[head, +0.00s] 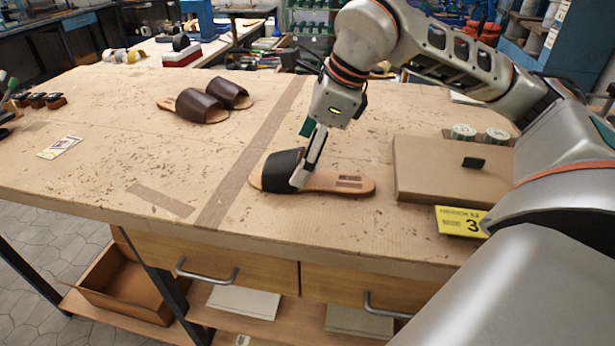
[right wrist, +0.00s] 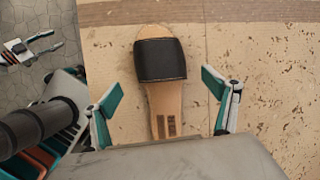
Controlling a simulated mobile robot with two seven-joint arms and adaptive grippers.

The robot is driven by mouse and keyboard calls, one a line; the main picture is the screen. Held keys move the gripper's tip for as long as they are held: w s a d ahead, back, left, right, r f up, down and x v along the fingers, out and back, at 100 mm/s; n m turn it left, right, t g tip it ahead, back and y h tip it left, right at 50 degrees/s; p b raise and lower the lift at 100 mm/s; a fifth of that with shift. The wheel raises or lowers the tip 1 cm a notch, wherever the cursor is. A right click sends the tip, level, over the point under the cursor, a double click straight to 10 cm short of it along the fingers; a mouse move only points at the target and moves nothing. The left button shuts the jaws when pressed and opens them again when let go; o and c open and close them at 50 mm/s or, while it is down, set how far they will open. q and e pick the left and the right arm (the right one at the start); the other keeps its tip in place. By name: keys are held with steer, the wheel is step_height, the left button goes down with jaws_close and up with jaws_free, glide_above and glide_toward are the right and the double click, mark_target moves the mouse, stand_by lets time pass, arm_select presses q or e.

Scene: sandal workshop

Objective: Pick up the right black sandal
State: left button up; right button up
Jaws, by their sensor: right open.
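A sandal with a black strap (head: 282,168) and a tan sole (head: 345,182) lies flat on the workbench near its front edge, toe to the left. My right gripper (head: 303,160) is open and pointing down over it, with the near finger in front of the strap's right end. In the right wrist view the black strap (right wrist: 160,60) is ahead of the open right gripper (right wrist: 166,105), and the sole lies between its spread fingers; contact cannot be told. My left gripper (right wrist: 30,48) shows small at the upper left of that view, above the floor, its opening unclear.
A pair of dark brown sandals (head: 205,103) lies further back left. The bench left of the sandal is mostly clear.

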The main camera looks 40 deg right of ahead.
steer(key=x, duration=0.5)
steer(key=shift+w+a+r+b, duration=0.1)
steer(key=shift+w+a+b, duration=0.1)
steer(key=shift+b, duration=0.15)
steer(key=shift+d, duration=0.1)
arm_select(q)
steer(key=shift+w+f, duration=0.1)
steer(key=shift+f, duration=0.05)
arm_select(e)
steer(key=c, duration=1.6)
steer(key=shift+r, duration=0.2)
steer(key=shift+r, duration=0.3)
arm_select(q)
steer(key=r+p, duration=0.1)
steer(key=p, duration=0.1)
steer(key=s+d+r+p, duration=0.1)
steer(key=p, duration=0.1)
steer(key=shift+r, duration=0.2)
arm_select(e)
step_height(320, 180, up, 19)
steer(key=shift+r, duration=0.15)
